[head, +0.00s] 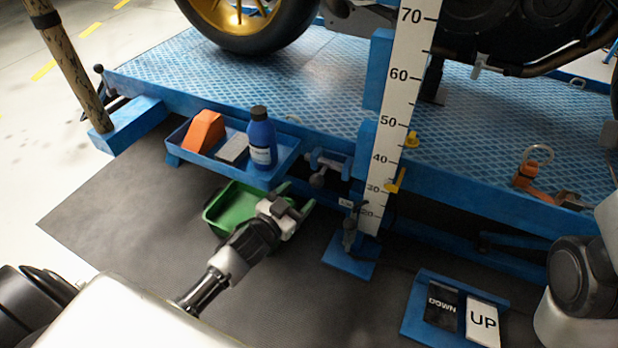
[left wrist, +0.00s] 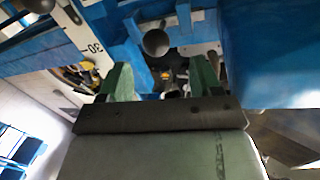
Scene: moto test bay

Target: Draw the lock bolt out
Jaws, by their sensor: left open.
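The lock bolt (head: 318,181) shows as a grey round knob below a small bracket on the front side of the blue lift platform. Its knob also shows in the left wrist view (left wrist: 156,42), beyond and between my fingertips; the rest of the bolt is hard to make out. My left gripper (head: 296,198) is open, its two green fingertips apart, just below and left of the knob in the head view. In the left wrist view my left gripper (left wrist: 160,80) has nothing visible between its fingers. My right gripper is out of view.
A blue tray (head: 178,137) with an orange block, a grey box and a blue bottle hangs left of the bolt. A green bin (head: 225,210) lies behind my left gripper. A white height scale (head: 397,100) stands right. A DOWN/UP pedal (head: 415,318) is on the floor.

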